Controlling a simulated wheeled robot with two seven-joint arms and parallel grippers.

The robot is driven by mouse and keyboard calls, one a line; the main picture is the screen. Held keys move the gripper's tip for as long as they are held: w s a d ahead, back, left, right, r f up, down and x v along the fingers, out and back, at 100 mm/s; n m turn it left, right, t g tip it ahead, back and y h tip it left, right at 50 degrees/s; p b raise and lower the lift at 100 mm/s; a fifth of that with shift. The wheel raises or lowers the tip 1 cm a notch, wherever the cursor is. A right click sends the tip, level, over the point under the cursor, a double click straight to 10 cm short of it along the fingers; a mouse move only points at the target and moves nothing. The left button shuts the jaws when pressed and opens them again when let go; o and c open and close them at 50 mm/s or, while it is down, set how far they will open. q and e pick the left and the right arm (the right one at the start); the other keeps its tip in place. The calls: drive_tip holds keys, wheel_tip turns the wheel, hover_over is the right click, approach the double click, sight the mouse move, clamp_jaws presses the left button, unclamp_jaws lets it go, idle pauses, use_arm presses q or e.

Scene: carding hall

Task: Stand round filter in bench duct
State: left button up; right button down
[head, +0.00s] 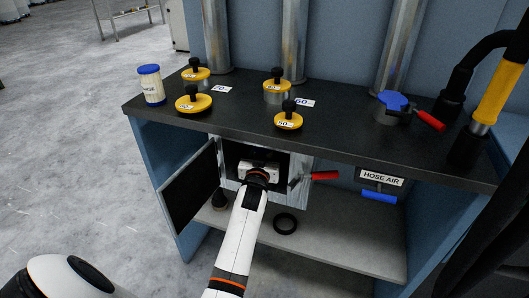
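A cream cylinder with a blue top (151,85), which looks like a round filter, stands upright at the left end of the black benchtop. A metal duct box (229,183) under the bench has its door (190,190) swung open to the left. My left gripper (259,164) is at the dark mouth of this box. Its white body shows, but its fingertips are hidden, so I cannot tell whether it is open or holds anything. The inside of the box is mostly hidden. My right gripper is not in view.
Several yellow discs with black knobs, one here (288,121), sit on the benchtop (340,135). A blue cap with a red handle (393,101) is at the right. A black ring (285,223) lies on the lower shelf (340,251). A red lever (324,175) sticks out beside the box.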

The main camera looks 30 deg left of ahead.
use_arm(q)
drive_tip(key=shift+f, duration=0.1)
drive_tip(key=o, duration=1.2)
